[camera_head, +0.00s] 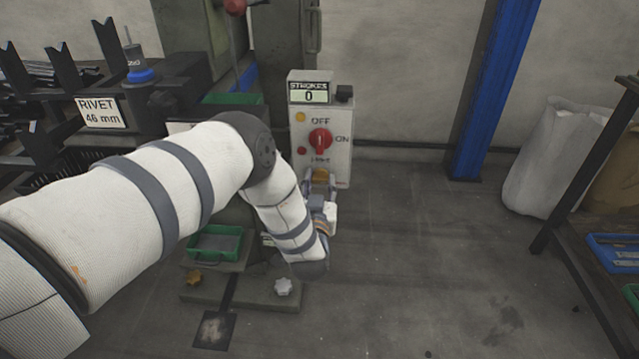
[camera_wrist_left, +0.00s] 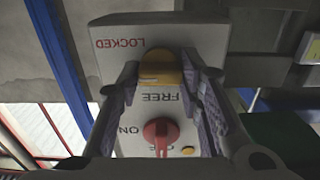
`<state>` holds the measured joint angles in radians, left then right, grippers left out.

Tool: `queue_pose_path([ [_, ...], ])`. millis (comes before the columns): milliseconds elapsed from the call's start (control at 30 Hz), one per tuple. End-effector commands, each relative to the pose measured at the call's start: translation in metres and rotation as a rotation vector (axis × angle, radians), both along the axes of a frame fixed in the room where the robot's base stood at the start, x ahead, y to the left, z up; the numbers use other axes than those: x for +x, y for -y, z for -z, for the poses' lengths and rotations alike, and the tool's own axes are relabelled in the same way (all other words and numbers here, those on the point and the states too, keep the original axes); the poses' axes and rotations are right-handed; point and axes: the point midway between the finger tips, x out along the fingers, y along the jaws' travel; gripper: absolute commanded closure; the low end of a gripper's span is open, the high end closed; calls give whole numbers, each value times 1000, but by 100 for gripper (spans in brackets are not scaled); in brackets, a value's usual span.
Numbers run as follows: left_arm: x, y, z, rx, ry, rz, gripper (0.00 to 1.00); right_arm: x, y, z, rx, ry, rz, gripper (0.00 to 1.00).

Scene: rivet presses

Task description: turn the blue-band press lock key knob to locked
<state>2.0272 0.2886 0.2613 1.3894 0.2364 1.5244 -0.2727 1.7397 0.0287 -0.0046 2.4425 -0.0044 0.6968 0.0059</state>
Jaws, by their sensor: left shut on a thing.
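The lock key knob (camera_head: 321,175) is yellow-orange and sits low on the grey control box (camera_head: 338,120), below the red switch (camera_head: 320,139). In the left wrist view, the upside-down panel shows the lock key knob (camera_wrist_left: 160,69) between my finger pads, with FREE printed below it and LOCKED above and to its left. My left gripper (camera_head: 322,187) is shut on the knob; it also shows in the left wrist view (camera_wrist_left: 160,82). The fingers partly cover the knob, and I cannot tell exactly where it points. My right gripper is not in view.
A blue band (camera_head: 141,76) rings a post beside the RIVET 46 mm sign (camera_head: 101,112). A green tray (camera_head: 215,243) sits below my left arm. The floor right of the box is clear up to a blue column (camera_head: 490,90) and a white sack (camera_head: 560,160).

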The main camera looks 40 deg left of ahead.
Motion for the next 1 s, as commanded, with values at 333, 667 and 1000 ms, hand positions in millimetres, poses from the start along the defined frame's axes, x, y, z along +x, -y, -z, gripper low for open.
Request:
queue_pose_path([
  [333, 0, 0, 1, 0, -2, 1, 47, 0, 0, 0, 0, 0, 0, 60],
  [667, -28, 19, 2, -2, -7, 5, 47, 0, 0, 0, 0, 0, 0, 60],
  [1000, -95, 59, 1, -1, -4, 2, 47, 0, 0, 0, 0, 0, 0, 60],
])
